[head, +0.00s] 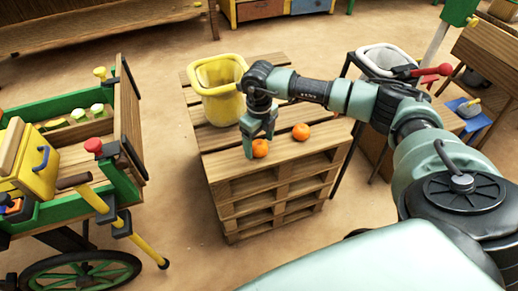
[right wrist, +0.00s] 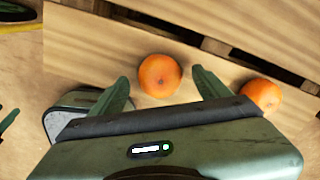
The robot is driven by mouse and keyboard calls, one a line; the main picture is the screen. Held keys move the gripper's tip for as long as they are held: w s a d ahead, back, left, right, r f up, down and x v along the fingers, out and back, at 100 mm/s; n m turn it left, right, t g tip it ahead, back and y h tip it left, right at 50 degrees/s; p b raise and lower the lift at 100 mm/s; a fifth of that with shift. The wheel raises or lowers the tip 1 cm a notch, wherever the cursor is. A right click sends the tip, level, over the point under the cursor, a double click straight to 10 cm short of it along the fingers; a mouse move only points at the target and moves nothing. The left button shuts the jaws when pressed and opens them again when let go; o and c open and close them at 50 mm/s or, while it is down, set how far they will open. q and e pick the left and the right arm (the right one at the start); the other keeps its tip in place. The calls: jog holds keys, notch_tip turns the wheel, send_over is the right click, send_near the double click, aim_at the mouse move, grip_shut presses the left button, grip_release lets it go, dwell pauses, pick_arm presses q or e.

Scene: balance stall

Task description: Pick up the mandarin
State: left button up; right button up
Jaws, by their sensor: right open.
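Two mandarins lie on the wooden pallet stack (head: 226,170). One mandarin (head: 260,148) is right at my right gripper (head: 258,150) in the head view. The other mandarin (head: 301,131) lies a little to the right and farther back. In the right wrist view, one mandarin (right wrist: 160,76) sits between and just beyond the two open fingertips. The second mandarin (right wrist: 262,95) is outside the right finger, partly hidden by the gripper body. My right gripper is open and holds nothing. My left gripper is not in view.
A yellow bucket (head: 221,104) stands on the pallets, close behind my right gripper. A green and yellow cart (head: 66,222) stands at the left. A dark-framed stand with a white-rimmed basin (head: 384,57) is behind my right arm. Bare floor lies between cart and pallets.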

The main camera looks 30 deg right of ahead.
jog(key=shift+f, duration=0.5)
jog(key=shift+c, duration=0.4)
jog(key=c, duration=1.4)
jog(key=shift+r, duration=0.1)
